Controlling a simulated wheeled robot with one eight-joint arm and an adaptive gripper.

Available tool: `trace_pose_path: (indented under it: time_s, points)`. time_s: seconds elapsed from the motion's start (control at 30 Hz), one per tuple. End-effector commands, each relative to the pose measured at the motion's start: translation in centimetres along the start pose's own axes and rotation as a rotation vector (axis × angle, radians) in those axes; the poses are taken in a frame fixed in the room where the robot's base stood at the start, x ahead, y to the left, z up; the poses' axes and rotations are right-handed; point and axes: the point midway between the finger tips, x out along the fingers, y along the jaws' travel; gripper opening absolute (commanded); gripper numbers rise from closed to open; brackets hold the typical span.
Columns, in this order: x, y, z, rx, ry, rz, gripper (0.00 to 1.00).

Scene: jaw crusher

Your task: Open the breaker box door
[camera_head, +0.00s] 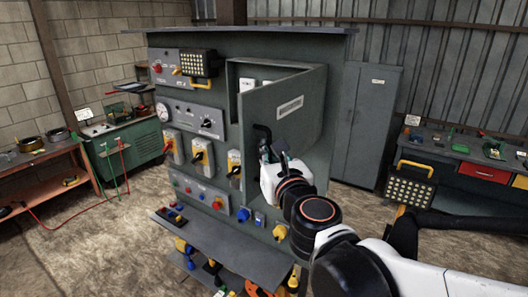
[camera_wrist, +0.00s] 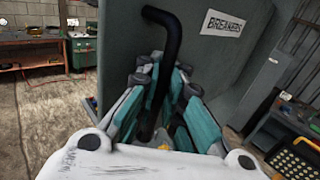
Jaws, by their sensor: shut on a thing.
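The breaker box door (camera_head: 306,128) is a grey panel with a white label, swung outward from the grey cabinet and standing open. Its label reads BREAKERS in the wrist view, where the door (camera_wrist: 225,75) fills the upper right. The black bent door handle (camera_wrist: 164,45) rises between my fingers; it also shows at the door's free edge in the head view (camera_head: 261,134). My gripper (camera_wrist: 166,78) is shut on this handle, with teal-padded fingers on both sides. In the head view my gripper (camera_head: 274,152) partly hides the handle. Pale breakers (camera_head: 248,85) show inside the box.
A sloped shelf (camera_head: 225,246) juts out below. A green workbench (camera_head: 128,148) stands left, a tall grey locker (camera_head: 365,125) behind right, and a floodlight (camera_head: 410,185) right. Open floor lies left.

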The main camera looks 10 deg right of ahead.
Motion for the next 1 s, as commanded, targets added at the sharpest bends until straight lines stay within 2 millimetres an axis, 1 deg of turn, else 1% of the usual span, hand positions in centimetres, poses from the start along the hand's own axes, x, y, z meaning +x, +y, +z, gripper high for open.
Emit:
trace_pose_path:
  time_s: [0.07, 0.1, 0.17, 0.47, 0.6, 0.77, 1.0]
  points:
    - [-0.1, 0.2, -0.1, 0.002, 0.000, 0.005, 0.00]
    - [-0.1, 0.2, -0.1, 0.002, 0.000, 0.006, 0.15]
    - [-0.1, 0.2, -0.1, 0.002, 0.000, 0.005, 0.29]
    - [-0.1, 0.1, -0.1, 0.001, 0.000, 0.002, 0.29]
    - [-0.4, 0.1, -0.1, 0.000, 0.000, 0.002, 0.29]
    - [-1.8, 0.1, -0.1, 0.000, 0.000, 0.002, 0.29]
    - [-4.6, 0.1, -0.1, 0.000, 0.000, 0.003, 0.29]
